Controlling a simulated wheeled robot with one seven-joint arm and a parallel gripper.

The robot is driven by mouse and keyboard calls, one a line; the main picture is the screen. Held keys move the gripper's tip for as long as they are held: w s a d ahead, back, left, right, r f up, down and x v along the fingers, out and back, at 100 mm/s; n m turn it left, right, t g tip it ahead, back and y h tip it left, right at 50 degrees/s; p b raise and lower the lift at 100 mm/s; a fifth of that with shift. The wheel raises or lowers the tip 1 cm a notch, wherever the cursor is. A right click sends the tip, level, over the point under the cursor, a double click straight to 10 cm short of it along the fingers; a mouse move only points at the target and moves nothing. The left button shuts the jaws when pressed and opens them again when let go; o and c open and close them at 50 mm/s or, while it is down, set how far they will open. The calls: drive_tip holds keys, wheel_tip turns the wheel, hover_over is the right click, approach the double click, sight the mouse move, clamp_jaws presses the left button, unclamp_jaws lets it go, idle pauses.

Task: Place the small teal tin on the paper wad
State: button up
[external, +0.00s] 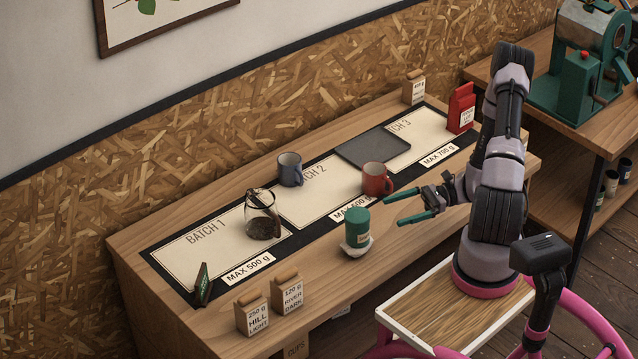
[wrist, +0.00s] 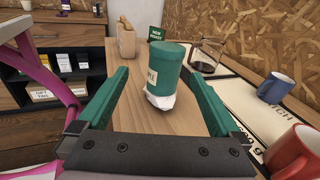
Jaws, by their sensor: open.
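The small teal tin (external: 357,223) stands upright on the white paper wad (external: 356,249) near the front edge of the table. In the wrist view the tin (wrist: 167,68) shows upright, with the crumpled paper wad (wrist: 160,101) under its base. My gripper (external: 410,208) is open and empty, to the right of the tin and apart from it. In the wrist view its two green fingers (wrist: 160,103) are spread wide, with the tin seen between and beyond them. The underside of the wad is hidden.
A red mug (external: 376,180) stands close behind the tin. A blue mug (external: 290,170), a glass carafe (external: 262,219) and a dark tray (external: 372,146) are on the batch mat. Bags labelled hill light (external: 252,315) and river dark (external: 287,293) stand at the front left.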

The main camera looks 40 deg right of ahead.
drive_tip(key=s+a+r+n+h, duration=0.2)
drive_tip(key=r+n+h, duration=0.2)
drive_tip(key=r, duration=0.7)
drive_tip(key=s+a+r+n+h, duration=0.3)
drive_tip(key=r+n+h, duration=0.2)
drive_tip(key=r, duration=0.6)
drive_tip(key=s+a+r+n+h, duration=0.2)
drive_tip(key=r+n+h, duration=0.3)
drive_tip(key=r+n, duration=0.3)
wheel_tip(320, 180, up, 4)
drive_tip(key=shift+s+a+r+t, duration=0.1)
drive_tip(key=shift+s+a+t, duration=0.05)
drive_tip(key=shift+s+t, duration=0.35)
